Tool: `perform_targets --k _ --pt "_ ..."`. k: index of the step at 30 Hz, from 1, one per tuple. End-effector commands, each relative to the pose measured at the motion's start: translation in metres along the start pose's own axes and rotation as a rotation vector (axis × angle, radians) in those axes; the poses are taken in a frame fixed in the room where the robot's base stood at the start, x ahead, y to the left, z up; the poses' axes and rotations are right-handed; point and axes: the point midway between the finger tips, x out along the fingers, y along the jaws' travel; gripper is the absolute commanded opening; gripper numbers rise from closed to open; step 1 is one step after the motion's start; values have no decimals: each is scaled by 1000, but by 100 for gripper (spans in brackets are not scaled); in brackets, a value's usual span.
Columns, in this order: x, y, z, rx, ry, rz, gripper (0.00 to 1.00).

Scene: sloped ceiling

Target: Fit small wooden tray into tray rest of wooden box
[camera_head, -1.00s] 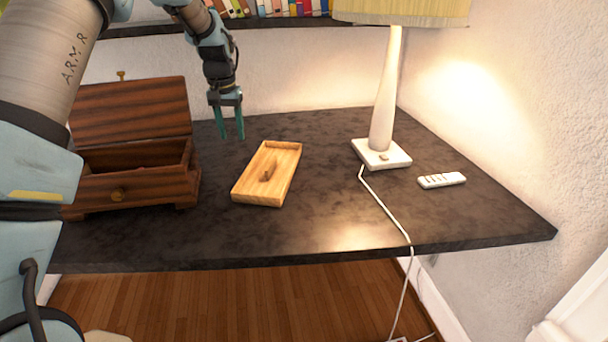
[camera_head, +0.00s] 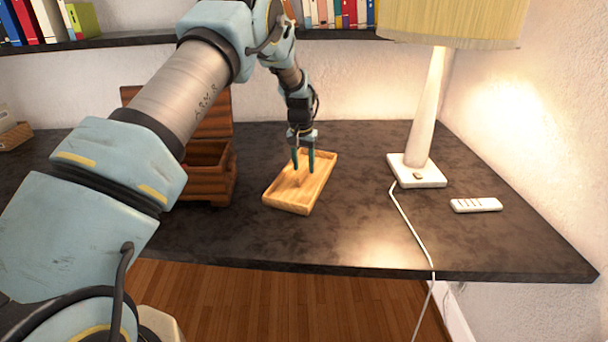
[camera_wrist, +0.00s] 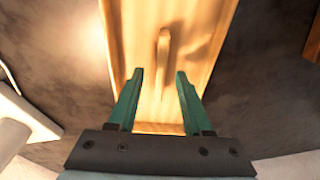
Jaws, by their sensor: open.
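The small wooden tray (camera_head: 318,185) is light wood and lies flat on the dark tabletop. A small raised handle stands in its middle; it shows clearly in the wrist view (camera_wrist: 163,50). The dark reddish wooden box (camera_head: 212,180) stands to the left of the tray with its lid up. My arm hides much of the box, and its tray rest cannot be seen. My gripper (camera_head: 304,171) is over the tray, pointing down, with its teal fingers open and empty. In the wrist view the fingers (camera_wrist: 158,80) point toward the handle, which appears just ahead of them.
A lamp (camera_head: 418,170) stands right of the tray, with its white cord (camera_head: 408,220) running over the table's front edge. A white remote (camera_head: 476,205) lies farther right. A shelf of books (camera_head: 335,14) is behind. Tabletop in front of the tray is clear.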

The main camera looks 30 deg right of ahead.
Motion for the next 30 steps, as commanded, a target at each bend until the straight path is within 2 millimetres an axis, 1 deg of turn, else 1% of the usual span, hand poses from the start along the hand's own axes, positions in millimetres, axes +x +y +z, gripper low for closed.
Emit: perform_targets --k 3,6,13,26,27,30 --pt "12 0 0 1 -1 -1 50" --pt "19 0 0 1 0 -1 50" --pt "20 0 0 0 1 -1 50" --pt "20 0 0 0 0 -1 2" --pt "20 0 0 0 0 -1 0" --pt "20 0 0 0 0 -1 0"
